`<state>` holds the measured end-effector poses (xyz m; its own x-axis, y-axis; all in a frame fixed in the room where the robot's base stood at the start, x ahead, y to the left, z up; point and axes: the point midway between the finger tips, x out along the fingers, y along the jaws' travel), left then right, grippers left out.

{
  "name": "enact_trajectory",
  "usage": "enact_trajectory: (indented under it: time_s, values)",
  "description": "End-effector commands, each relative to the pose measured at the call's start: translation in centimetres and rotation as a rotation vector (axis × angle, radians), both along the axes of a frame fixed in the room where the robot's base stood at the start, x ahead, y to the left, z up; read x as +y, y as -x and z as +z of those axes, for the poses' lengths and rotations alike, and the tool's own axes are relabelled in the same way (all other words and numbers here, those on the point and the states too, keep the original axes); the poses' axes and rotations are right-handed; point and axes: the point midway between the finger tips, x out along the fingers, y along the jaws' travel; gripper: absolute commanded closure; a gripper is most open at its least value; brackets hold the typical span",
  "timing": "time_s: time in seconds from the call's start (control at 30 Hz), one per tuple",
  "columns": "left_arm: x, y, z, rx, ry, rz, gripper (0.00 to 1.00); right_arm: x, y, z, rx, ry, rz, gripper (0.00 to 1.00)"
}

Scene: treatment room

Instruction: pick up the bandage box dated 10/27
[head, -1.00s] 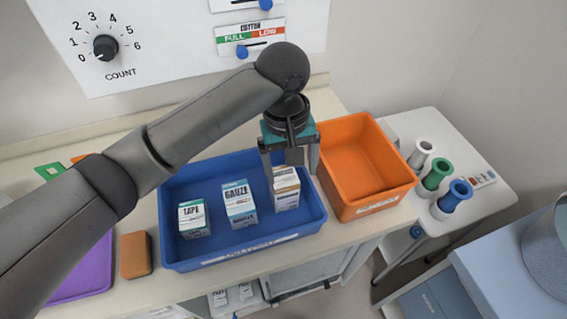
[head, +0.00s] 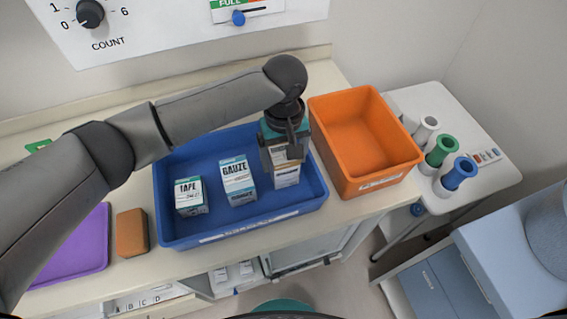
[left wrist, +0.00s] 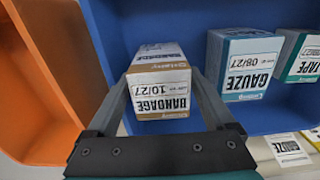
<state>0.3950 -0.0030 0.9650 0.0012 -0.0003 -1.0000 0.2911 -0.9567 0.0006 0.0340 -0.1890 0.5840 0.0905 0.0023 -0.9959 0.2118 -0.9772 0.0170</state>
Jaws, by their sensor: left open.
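The bandage box (head: 286,178), white with a tan-brown band, stands at the right end of the blue tray (head: 218,219). In the left wrist view the bandage box (left wrist: 160,93) reads BANDAGE 10/27, upside down. My left gripper (head: 285,158) is over the box from above and hides its upper part in the head view. In the left wrist view the left gripper (left wrist: 158,82) is open, with one finger on each side of the box. I cannot tell if the fingers touch it. My right gripper is not in view.
A gauze box (head: 238,180), dated 08/27 in the wrist view, and a tape box (head: 190,196) stand left in the tray. An empty orange bin (head: 352,188) stands close on the right. A brown block (head: 131,232) and purple tray (head: 82,252) lie left.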

Motion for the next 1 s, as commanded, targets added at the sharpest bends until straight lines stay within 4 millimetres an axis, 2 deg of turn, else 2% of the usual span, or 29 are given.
enact_trajectory:
  time_s: [0.1,0.23,0.57,1.0]
  values:
    - [0.2,-0.1,-2.1,0.002,-0.003,0.001,0.12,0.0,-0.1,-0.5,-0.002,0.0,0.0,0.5]
    - [0.2,-0.1,-3.8,0.002,-0.002,0.001,0.12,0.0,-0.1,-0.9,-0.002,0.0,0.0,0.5]
    - [0.1,-0.1,-4.4,0.0,-0.001,0.0,0.14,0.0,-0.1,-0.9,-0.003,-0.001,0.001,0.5]
    - [0.1,0.0,-4.3,0.0,-0.001,0.0,0.63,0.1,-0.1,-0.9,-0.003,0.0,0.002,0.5]
